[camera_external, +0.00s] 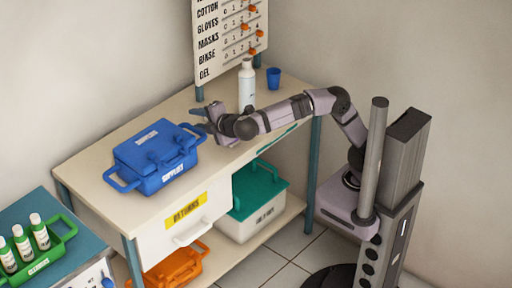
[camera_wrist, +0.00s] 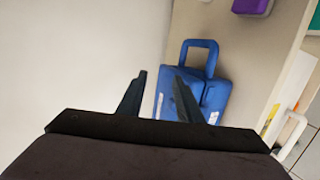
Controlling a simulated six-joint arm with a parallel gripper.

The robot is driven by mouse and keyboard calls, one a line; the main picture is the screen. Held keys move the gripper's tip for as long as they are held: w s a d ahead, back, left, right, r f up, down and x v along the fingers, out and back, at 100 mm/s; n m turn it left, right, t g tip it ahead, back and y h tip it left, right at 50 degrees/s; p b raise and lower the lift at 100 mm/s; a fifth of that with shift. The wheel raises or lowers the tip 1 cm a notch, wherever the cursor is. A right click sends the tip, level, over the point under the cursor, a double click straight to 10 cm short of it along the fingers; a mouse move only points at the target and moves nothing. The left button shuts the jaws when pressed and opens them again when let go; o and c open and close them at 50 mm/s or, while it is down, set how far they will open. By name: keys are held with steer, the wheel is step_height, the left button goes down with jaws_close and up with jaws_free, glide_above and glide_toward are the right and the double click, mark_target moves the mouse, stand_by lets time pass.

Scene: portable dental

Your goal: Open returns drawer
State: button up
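The returns drawer (camera_external: 160,236) is the white front under the left part of the tabletop, with a yellow "RETURNS" label and a white bar handle (camera_external: 193,232). It looks shut, flush under the tabletop. In the wrist view a white handle (camera_wrist: 290,136) shows at the right edge. My gripper (camera_external: 201,119) is above the tabletop, just right of the blue supplies box (camera_external: 150,180), well above and away from the drawer handle. In the wrist view its two dark fingers (camera_wrist: 158,98) are apart with nothing held between them. The blue box also shows beyond them (camera_wrist: 210,98).
A white bottle (camera_external: 247,86) and a blue cup (camera_external: 273,78) stand at the table's back right. A teal-lidded bin (camera_external: 262,215) and an orange crate (camera_external: 176,268) are below. A green carrier (camera_external: 62,245) with bottles stands at left. Floor before the drawer looks clear.

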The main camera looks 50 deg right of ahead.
steer(key=s+a+f+t+y+b, duration=0.2)
steer(key=s+a+f+b, duration=0.2)
steer(key=s+a+f, duration=0.3)
steer(key=n+b, duration=0.1)
steer(key=b, duration=0.6)
glide_toward(198, 232)
steer(key=w+f, duration=0.2)
steer(key=shift+r+b+x, duration=0.15)
steer(key=shift+b+x, duration=0.25)
steer(key=shift+x, duration=1.55)
steer(key=shift+r+b+x, duration=0.15)
steer(key=shift+b+x, duration=0.25)
steer(key=shift+x, duration=1.5)
jaws_close()
